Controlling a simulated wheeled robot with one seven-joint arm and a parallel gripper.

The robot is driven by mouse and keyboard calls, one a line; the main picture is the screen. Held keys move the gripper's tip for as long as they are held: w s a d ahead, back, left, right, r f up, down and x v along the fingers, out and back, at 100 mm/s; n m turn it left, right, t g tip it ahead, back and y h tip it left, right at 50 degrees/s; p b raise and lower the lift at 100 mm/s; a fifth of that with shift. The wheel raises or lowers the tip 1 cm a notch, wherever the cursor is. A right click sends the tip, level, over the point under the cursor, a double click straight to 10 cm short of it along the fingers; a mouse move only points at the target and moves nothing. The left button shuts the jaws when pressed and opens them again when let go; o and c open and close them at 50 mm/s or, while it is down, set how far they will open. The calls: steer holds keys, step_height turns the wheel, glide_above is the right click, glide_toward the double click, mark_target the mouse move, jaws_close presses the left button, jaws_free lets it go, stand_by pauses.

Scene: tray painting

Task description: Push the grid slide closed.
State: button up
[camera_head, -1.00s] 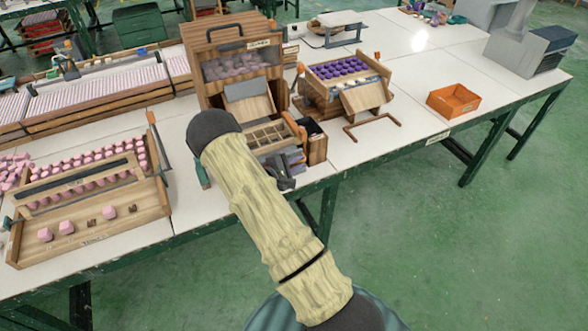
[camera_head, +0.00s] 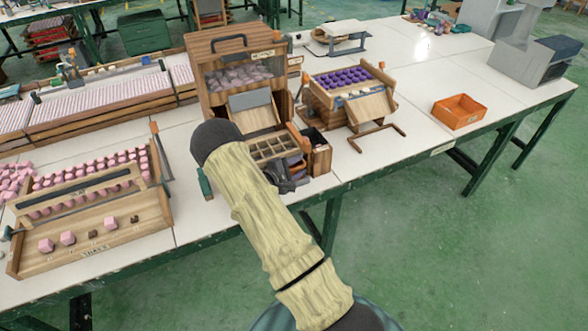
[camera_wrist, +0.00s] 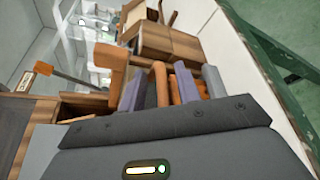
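The grid slide (camera_head: 275,148) is a wooden frame with several small square compartments that look empty. It sticks out at the front of a wooden dispenser box (camera_head: 203,77), below the box's grey chute. An orange wooden lever (camera_head: 299,136) stands at its right. My gripper (camera_head: 294,164) is at the front right corner of the slide, and my arm covers part of the slide's front left. I cannot tell if it touches the slide. In the wrist view, grey-purple and orange finger parts of my gripper (camera_wrist: 172,85) stand close together beside an orange wooden piece (camera_wrist: 112,70); their gap is unclear.
A small wooden bin (camera_head: 319,157) stands close right of my gripper. A rack of purple pieces (camera_head: 322,97) is farther right, then an orange tray (camera_head: 460,111). A wooden tray with pink pieces (camera_head: 160,212) is at left. White tabletop (camera_head: 415,140) is clear at right.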

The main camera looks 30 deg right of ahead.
steer(key=shift+a, duration=0.5)
steer(key=b+v, duration=0.1)
steer(key=v, duration=1.5)
steer(key=shift+s+a+r+b, duration=0.15)
steer(key=shift+s+a+b, duration=0.05)
steer(key=shift+b, duration=0.2)
